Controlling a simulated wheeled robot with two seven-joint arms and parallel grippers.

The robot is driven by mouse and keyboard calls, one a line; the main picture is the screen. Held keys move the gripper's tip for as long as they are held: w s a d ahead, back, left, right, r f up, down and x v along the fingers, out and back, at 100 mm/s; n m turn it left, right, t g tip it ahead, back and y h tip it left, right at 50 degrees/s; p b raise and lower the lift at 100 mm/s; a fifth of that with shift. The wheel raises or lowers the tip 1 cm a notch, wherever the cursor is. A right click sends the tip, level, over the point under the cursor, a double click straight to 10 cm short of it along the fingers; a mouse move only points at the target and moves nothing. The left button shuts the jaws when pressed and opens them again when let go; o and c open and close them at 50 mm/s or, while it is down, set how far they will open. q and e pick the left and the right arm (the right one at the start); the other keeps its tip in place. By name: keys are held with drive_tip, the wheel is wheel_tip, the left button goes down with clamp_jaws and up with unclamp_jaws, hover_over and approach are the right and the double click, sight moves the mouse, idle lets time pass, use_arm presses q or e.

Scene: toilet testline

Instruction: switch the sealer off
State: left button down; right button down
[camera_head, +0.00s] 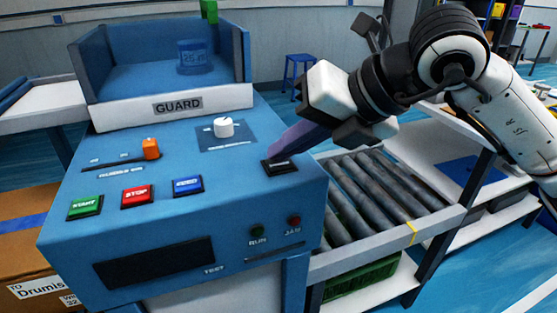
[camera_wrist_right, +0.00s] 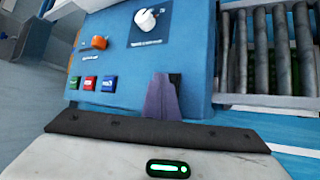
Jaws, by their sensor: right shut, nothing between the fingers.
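The sealer (camera_head: 110,235) is a blue machine with a sloped control panel. A black rocker switch (camera_head: 279,165) sits near the panel's right edge. My right gripper (camera_head: 272,155) is shut and empty, with its purple fingertips at the switch. I cannot tell whether they touch it. In the right wrist view the purple fingers (camera_wrist_right: 161,98) partly cover the dark switch (camera_wrist_right: 176,79). The panel also has a white knob (camera_head: 223,127), an orange slider (camera_head: 151,149), and green START (camera_head: 85,207), red STOP (camera_head: 137,195) and blue (camera_head: 188,185) buttons. My left gripper is out of view.
A blue guard (camera_head: 200,103) stands behind the panel. A roller conveyor (camera_head: 375,190) adjoins the sealer on the right, with a green crate (camera_head: 360,285) below. RUN (camera_head: 257,231) and JAM (camera_head: 294,221) lamps look dark. A cardboard box (camera_head: 25,240) is at left.

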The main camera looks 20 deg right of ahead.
sight(286, 166)
drive_tip(key=shift+r, duration=0.5)
wheel_tip(286, 166, up, 6)
drive_tip(key=p, duration=0.4)
idle(0.6)
